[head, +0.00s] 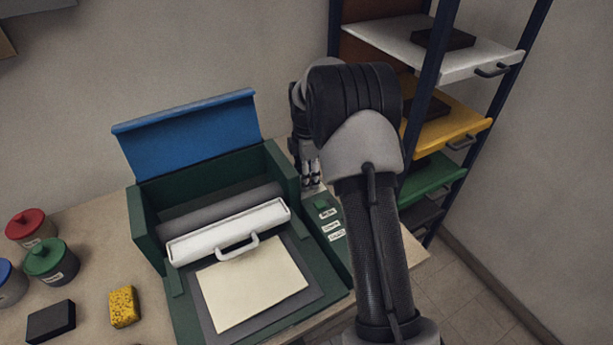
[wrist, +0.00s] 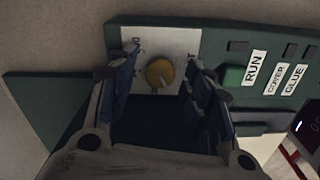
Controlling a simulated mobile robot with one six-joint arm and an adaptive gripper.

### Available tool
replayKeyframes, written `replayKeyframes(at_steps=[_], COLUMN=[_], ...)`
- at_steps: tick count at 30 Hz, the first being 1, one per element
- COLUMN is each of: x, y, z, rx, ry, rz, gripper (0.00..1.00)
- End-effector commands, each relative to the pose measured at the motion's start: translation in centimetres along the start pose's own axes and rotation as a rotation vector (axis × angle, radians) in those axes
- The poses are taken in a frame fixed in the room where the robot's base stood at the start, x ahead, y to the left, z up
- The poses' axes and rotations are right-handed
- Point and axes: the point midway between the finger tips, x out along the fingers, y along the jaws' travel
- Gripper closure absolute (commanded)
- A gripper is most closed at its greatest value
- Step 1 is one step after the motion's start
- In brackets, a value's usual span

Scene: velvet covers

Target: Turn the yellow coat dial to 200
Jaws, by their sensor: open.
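The yellow dial (wrist: 160,73) sits on a pale square plate (wrist: 181,43) on the green machine panel. A dark mark shows on its lower part; the small markings on the plate are too blurred to read. My gripper (wrist: 162,62) is open, with one blue-grey finger on each side of the dial in the wrist view. Nothing is held, and I cannot tell whether the fingers touch the dial. In the head view my gripper (head: 312,181) points down at the right side of the green machine (head: 146,222). The dial is hidden there.
A green button (wrist: 232,76) sits beside the RUN label (wrist: 254,68), with a GLUE label (wrist: 295,80) farther right. The machine has a raised blue lid (head: 190,133) and a white handled bar (head: 228,231). A tray rack (head: 433,90) stands close to my arm on the right.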

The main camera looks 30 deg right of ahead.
Motion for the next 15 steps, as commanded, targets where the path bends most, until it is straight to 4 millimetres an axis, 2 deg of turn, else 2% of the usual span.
replayKeyframes(at_steps=[7, 15], x=[0.03, 0.02], y=[0.0, -0.01], z=[0.0, 0.0], rx=[0.0, 0.0], ry=[0.0, 0.0], rz=[0.0, 0.0], gripper=[0.54, 0.72])
